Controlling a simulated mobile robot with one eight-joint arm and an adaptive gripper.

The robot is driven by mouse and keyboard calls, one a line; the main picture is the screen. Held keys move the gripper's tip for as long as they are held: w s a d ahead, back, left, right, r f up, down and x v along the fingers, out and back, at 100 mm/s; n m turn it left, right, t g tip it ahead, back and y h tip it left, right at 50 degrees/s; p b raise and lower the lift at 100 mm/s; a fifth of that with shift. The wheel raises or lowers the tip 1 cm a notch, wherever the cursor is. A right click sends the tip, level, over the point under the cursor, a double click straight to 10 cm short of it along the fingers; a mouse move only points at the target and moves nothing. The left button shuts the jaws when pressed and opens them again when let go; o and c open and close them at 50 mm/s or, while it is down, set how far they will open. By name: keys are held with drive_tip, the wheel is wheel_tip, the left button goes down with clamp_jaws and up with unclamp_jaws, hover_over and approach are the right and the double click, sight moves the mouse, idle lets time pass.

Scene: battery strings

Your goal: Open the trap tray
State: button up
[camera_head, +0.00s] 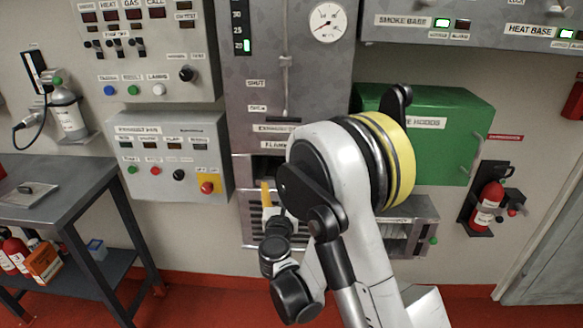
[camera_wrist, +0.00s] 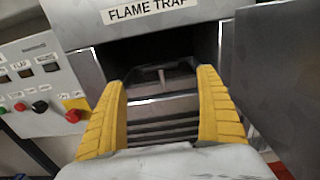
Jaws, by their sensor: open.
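The flame trap housing shows in the wrist view with its label "FLAME TRAP" (camera_wrist: 148,10) above a dark opening. Inside the opening is the trap tray (camera_wrist: 162,76), a grey piece with a small upright bar (camera_wrist: 161,75) on it. My gripper (camera_wrist: 164,82) has its two yellow fingers spread wide, one on each side of the opening, with nothing between them. In the head view my gripper (camera_head: 267,192) is at the front of the flame trap cabinet, below the label. My arm hides much of the cabinet there. I cannot tell whether a finger touches the tray.
A control panel (camera_head: 172,155) with a red button on yellow is to the left. A green box (camera_head: 455,130) is on the wall at right. A grey bench (camera_head: 55,190) stands at left, and a red extinguisher (camera_head: 487,205) hangs at right. Slats (camera_wrist: 165,128) lie below the opening.

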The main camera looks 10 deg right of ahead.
drive_tip(key=b+x, duration=0.2)
drive_tip(key=x, duration=0.7)
drive_tip(key=c, duration=1.4)
drive_tip(key=shift+c, duration=0.2)
